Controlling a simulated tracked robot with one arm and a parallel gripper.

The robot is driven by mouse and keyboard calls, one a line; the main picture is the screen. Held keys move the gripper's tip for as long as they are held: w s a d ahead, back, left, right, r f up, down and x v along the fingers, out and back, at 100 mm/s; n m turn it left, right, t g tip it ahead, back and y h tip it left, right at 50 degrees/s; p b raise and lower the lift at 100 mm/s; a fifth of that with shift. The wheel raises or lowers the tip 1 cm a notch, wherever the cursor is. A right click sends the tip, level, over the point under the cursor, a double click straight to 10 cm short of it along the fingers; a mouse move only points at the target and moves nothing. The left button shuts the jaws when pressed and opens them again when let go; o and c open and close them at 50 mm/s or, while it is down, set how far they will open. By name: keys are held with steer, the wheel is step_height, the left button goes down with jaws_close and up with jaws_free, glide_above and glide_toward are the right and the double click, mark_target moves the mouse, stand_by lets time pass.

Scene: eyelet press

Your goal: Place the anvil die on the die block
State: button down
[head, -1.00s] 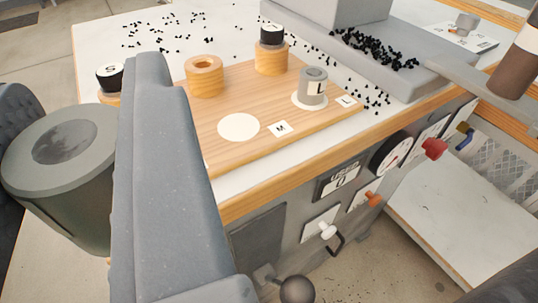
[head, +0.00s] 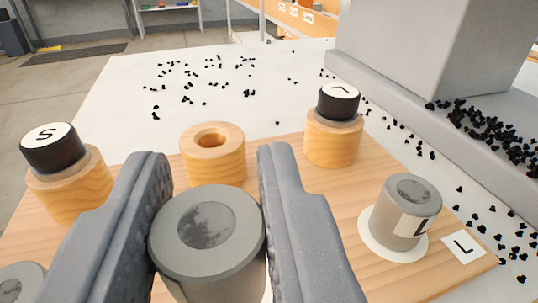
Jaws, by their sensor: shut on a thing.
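The grey anvil die (head: 207,232) is a flanged cylinder with a dark-mottled round top. It stands roughly upright between the two grey fingers of my gripper (head: 212,165), at the lower middle. The gripper is shut on it. Its lower part is out of frame. It hides part of the wooden board (head: 335,277) beneath. Another grey die (head: 406,211) marked L stands on a white disc at the right of the board. A further grey round top (head: 22,283) shows at the lower left corner. I cannot make out the die block.
Wooden holders carry black-bodied pieces marked S (head: 54,148) and L (head: 338,101). An empty wooden holder (head: 212,153) stands between them, just beyond my fingers. Black bits (head: 190,90) litter the white tabletop. A large grey machine body (head: 430,50) with a grey base rises at the right.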

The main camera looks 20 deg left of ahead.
mark_target(240, 239)
steer(key=shift+w+a+f, duration=0.1)
steer(key=shift+w+a, duration=0.05)
steer(key=shift+w, duration=0.8)
steer(key=shift+w+f, duration=0.2)
steer(key=shift+f+b, duration=0.55)
steer(key=shift+f, duration=1)
steer(key=shift+f, duration=0.1)
steer(key=c, duration=1.1)
jaws_free()
steer(key=shift+c, duration=0.2)
steer(key=p+v, duration=0.1)
steer(key=v, duration=1.1)
